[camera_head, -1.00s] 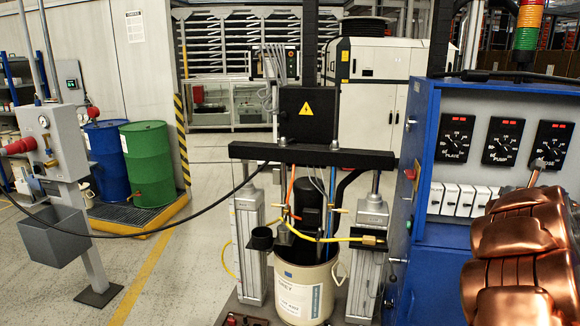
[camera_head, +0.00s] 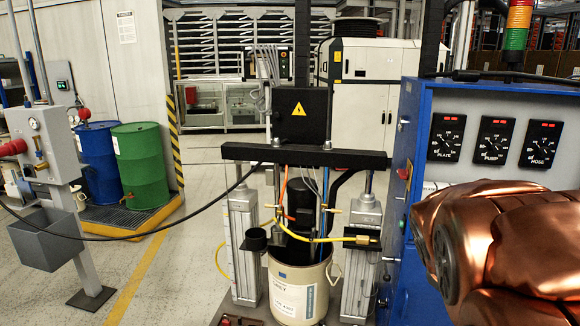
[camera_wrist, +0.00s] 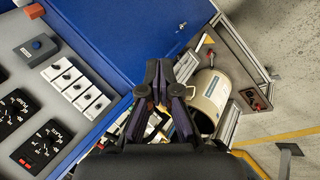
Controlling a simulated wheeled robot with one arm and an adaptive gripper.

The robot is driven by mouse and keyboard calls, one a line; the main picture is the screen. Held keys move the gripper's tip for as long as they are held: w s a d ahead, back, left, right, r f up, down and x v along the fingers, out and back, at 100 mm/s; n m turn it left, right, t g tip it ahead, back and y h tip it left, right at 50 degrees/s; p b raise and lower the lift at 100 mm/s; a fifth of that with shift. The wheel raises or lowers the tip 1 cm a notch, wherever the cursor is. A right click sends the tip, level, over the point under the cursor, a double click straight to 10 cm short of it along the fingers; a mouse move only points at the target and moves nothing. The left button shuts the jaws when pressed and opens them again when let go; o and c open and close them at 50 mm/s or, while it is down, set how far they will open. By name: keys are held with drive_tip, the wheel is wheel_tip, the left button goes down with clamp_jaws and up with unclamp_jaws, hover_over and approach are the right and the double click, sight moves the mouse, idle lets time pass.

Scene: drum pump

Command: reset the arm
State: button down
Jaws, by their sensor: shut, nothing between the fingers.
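My gripper (camera_wrist: 160,80) shows in the wrist view with its dark fingers together and nothing between them. It is in free space and touches nothing that I can see. The blue control cabinet (camera_wrist: 130,30) and its grey panel lie behind it to the left. In the head view my copper-coloured arm is folded at the lower right, in front of the cabinet (camera_head: 395,170). The gripper itself is hidden there.
The cabinet has three dials (camera_head: 494,141) and white switches (camera_wrist: 80,88). The drum pump's white pail (camera_head: 298,290) stands under the black crossbeam (camera_head: 305,156). Blue (camera_head: 98,160) and green (camera_head: 140,165) drums stand at left.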

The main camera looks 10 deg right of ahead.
drive_tip(key=s+a+f+m+g+y, duration=0.1)
drive_tip(key=s+a+f+g+y, duration=0.1)
drive_tip(key=s+a, duration=0.7)
drive_tip(key=s+a+f+m+g+y, duration=0.2)
drive_tip(key=s+a+f, duration=0.4)
drive_tip(key=s+a, duration=0.4)
drive_tip(key=a+g+y, duration=0.1)
drive_tip(key=a+y, duration=0.1)
drive_tip(key=a, duration=0.1)
drive_tip(key=shift+s+a, duration=0.25)
drive_tip(key=shift+a, duration=0.05)
drive_tip(key=shift+d, duration=0.1)
